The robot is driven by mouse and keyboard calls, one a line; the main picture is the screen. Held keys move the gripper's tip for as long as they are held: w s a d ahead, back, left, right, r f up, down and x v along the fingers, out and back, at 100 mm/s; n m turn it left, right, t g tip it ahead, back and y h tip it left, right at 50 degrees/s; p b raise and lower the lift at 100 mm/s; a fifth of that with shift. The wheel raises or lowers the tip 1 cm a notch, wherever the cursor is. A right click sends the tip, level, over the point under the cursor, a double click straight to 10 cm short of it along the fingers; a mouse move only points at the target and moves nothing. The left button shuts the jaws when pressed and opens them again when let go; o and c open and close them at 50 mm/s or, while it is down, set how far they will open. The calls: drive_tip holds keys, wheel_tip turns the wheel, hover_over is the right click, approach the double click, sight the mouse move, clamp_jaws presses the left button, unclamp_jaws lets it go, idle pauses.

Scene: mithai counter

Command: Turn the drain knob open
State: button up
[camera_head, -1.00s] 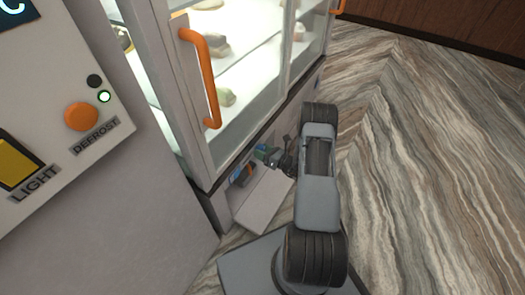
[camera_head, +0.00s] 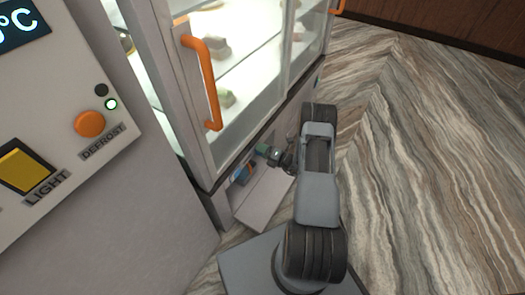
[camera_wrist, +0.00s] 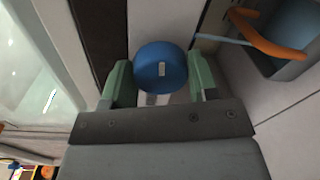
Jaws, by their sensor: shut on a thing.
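The drain knob is a round blue knob (camera_wrist: 160,66) with a small pale mark on its face, in the middle of the wrist view. My gripper (camera_wrist: 162,84) has its two green fingers on either side of the knob, shut on it. In the head view my gripper (camera_head: 266,152) is small and low at the front of the display case, under the glass doors. The knob itself cannot be made out there behind the fingers.
An open flap (camera_head: 264,198) hangs below the gripper. A recess with a blue part and an orange bar (camera_wrist: 268,38) is right of the knob. The glass case has an orange handle (camera_head: 206,82). A panel with a yellow light switch (camera_head: 24,166) stands left. Marbled floor right is clear.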

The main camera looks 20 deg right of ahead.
drive_tip(key=shift+s+a+m, duration=0.1)
drive_tip(key=shift+m, duration=0.5)
drive_tip(key=shift+f, duration=0.1)
drive_tip(key=o, duration=0.9)
drive_tip(key=shift+o, duration=0.2)
drive_tip(key=p+v, duration=0.3)
drive_tip(key=v, duration=1.1)
